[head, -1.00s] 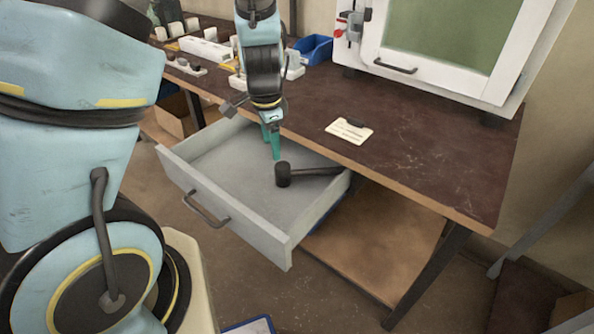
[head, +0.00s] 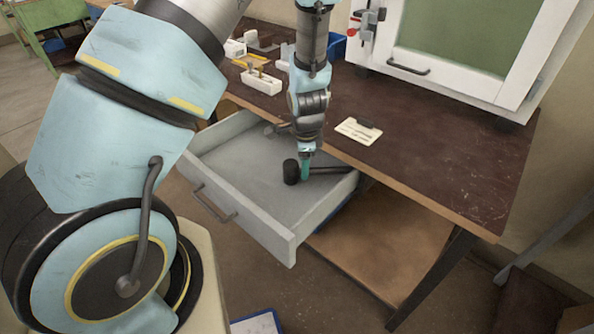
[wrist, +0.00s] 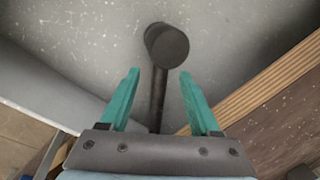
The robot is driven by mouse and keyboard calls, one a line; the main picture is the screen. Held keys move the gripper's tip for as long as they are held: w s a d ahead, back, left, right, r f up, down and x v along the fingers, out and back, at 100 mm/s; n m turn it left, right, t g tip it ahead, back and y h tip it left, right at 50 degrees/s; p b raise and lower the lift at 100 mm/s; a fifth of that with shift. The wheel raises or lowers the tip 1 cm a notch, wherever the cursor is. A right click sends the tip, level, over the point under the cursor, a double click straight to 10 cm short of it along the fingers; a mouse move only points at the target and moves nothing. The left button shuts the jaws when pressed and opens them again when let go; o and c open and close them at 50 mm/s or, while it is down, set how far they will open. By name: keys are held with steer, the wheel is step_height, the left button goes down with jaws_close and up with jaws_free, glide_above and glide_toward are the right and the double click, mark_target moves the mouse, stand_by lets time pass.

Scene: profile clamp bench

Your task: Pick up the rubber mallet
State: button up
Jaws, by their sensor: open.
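The rubber mallet has a black head (head: 290,171) and a dark handle (head: 334,170); it lies in the open grey drawer (head: 215,192), with the handle pointing right toward the bench. In the wrist view the mallet head (wrist: 167,46) is beyond the fingertips, and the handle (wrist: 158,98) runs back between the two green fingers. My gripper (head: 305,172) is at the drawer, right beside the mallet head; its open fingers (wrist: 163,75) stand on either side of the handle. The lower part of the handle is hidden behind the gripper's body. I cannot tell whether the fingers touch it.
The brown bench top (head: 440,160) overhangs the drawer's back, and its edge shows close at right in the wrist view. A white cabinet (head: 440,50) stands on the bench. A tag card (head: 358,130) and white holders (head: 262,82) lie on it. The drawer's left part is empty.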

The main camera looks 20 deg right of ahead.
steer(key=shift+w+f, duration=0.2)
steer(key=shift+f, duration=0.55)
steer(key=shift+w+f, duration=0.15)
steer(key=shift+f, duration=0.55)
jaws_close()
